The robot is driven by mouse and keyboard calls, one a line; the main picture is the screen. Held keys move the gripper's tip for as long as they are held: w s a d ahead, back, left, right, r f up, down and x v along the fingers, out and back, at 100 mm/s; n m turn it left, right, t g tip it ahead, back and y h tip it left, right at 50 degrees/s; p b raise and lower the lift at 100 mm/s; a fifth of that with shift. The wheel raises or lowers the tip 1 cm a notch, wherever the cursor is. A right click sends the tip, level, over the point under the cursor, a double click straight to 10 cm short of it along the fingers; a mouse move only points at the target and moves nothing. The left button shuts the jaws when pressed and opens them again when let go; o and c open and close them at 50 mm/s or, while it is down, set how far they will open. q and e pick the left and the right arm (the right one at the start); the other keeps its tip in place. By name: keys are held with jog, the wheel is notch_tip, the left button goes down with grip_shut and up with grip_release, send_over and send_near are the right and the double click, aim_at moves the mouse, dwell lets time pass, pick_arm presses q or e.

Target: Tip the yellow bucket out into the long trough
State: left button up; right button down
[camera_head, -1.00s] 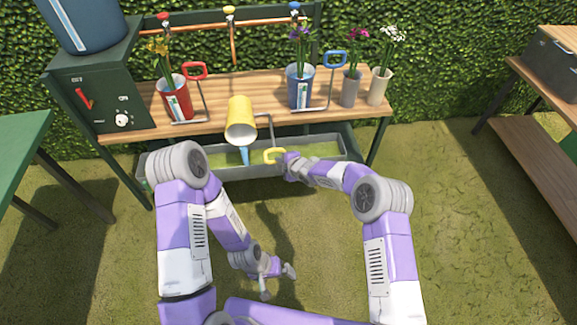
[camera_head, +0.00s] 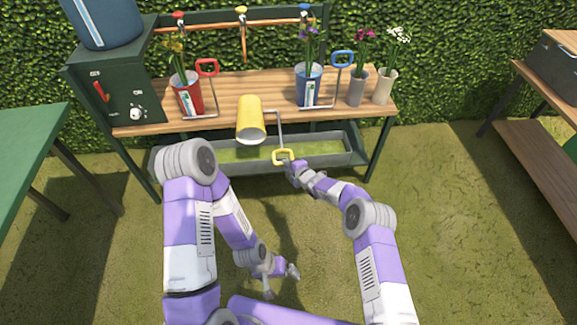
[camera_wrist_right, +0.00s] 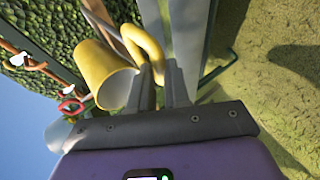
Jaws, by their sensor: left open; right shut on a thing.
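The yellow bucket (camera_head: 250,115) is tipped over the long trough (camera_head: 343,150), its open mouth facing down and toward me. No stream shows below its mouth now. A thin bar joins the bucket to its yellow loop handle (camera_head: 283,156). My right gripper (camera_head: 292,165) is shut on that handle at the trough's front. In the right wrist view the loop handle (camera_wrist_right: 146,45) is at the fingers of my right gripper (camera_wrist_right: 158,88), and the bucket (camera_wrist_right: 104,75) is beside it, its visible inside pale. My left gripper (camera_head: 281,283) is open and empty, low over the grass.
A red bucket (camera_head: 187,98) and a blue bucket (camera_head: 309,92) with flowers stand on the wooden bench (camera_head: 225,92). Two flower pots stand at its right. A green dispenser box (camera_head: 112,90) is at the left, a green table (camera_head: 25,150) farther left.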

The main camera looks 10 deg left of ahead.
jog(key=shift+s+d+f, duration=0.1)
jog(key=shift+s+f, duration=0.2)
jog(key=shift+f, duration=0.4)
jog(key=c, duration=1.1)
grip_release()
jog(key=shift+w+f, duration=0.1)
jog(key=shift+f, duration=0.05)
jog(key=shift+w+r, duration=0.15)
jog(key=shift+r, duration=0.25)
jog(key=p+v, duration=0.4)
jog(key=v, duration=0.3)
